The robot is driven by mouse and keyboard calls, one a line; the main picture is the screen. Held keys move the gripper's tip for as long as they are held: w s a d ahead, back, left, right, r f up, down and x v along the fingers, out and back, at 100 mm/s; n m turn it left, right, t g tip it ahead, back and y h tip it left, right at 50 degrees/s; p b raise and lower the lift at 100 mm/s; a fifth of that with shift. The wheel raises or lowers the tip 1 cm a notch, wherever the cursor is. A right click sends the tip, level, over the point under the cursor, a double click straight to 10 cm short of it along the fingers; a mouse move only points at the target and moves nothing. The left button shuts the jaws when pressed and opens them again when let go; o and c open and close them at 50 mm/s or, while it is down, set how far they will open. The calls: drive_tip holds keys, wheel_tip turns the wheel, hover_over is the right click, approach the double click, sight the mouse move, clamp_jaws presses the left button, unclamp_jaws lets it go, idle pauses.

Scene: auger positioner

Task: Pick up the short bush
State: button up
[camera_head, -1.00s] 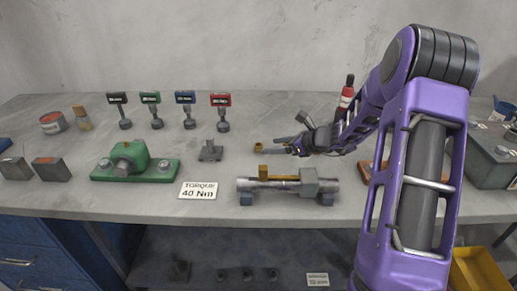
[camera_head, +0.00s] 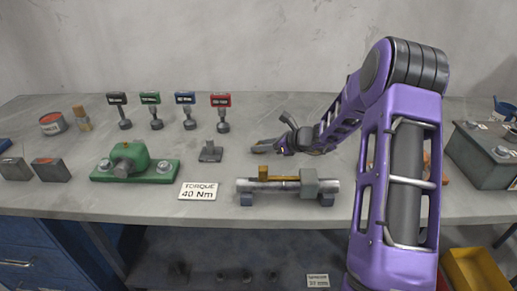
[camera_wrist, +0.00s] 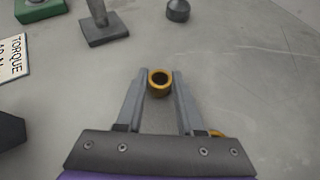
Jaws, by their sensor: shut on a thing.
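The short bush is a small brass-coloured ring (camera_wrist: 159,84). In the wrist view it sits between the fingertips of my gripper (camera_wrist: 160,80), with its open bore facing the camera. Both grey fingers touch its sides. In the head view my gripper (camera_head: 262,147) is low over the middle of the bench, behind the shaft assembly. The bush cannot be made out there, and whether it touches the bench is unclear.
A shaft assembly (camera_head: 325,186) with brass parts lies in front of my gripper. A grey post on a square base (camera_head: 210,153) stands to the left, near the torque sign (camera_head: 198,191). Several tagged pieces, including a red-tagged one (camera_head: 222,112), stand behind. Bench right of them is clear.

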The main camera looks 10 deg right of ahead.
clamp_jaws()
drive_tip(key=shift+r, duration=0.1)
wheel_tip(320, 180, up, 10)
drive_tip(key=p, duration=0.1)
drive_tip(key=shift+p, duration=0.35)
drive_tip(key=shift+a, duration=0.1)
